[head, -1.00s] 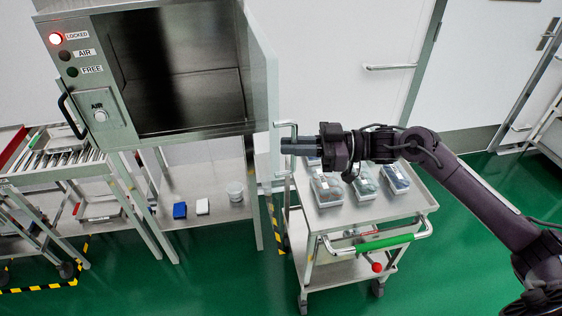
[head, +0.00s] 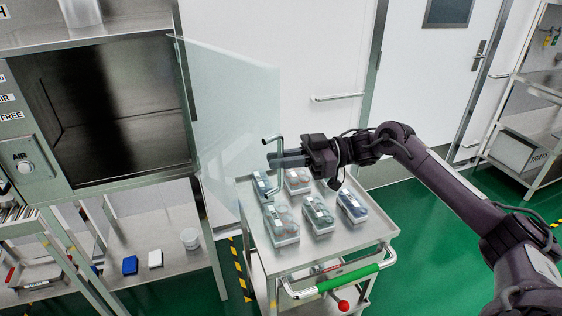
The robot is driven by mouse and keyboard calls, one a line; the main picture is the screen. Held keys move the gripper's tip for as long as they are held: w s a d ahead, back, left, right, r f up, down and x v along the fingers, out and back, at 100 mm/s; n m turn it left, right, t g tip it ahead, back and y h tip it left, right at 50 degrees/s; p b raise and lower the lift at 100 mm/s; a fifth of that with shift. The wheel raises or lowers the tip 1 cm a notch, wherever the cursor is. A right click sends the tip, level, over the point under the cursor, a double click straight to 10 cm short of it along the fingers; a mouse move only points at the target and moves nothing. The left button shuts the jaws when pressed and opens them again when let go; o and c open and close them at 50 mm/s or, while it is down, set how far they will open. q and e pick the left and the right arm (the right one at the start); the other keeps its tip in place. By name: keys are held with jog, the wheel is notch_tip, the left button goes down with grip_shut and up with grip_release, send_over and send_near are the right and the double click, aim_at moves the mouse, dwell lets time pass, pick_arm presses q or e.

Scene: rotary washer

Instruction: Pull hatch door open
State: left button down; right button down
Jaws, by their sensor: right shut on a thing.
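The hatch door (head: 232,110) is a pale translucent panel hinged at the right side of the steel hatch chamber (head: 110,105). It stands swung open, and the dark chamber interior is exposed. The door's metal handle (head: 272,138) is a bent bar near its free edge. My right gripper (head: 276,160) reaches in from the right and is shut on the handle. My left gripper is not in view.
A steel cart (head: 262,257) with several clear boxes and a green push handle (head: 347,279) stands below the door and my right arm. A shelf under the chamber holds a blue block (head: 130,265) and a white cup (head: 189,239).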

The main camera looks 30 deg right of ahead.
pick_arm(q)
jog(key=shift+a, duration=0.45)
pick_arm(e)
jog(key=c, duration=1.5)
grip_release()
jog(key=shift+w+a, duration=0.1)
jog(key=shift+c, duration=0.2)
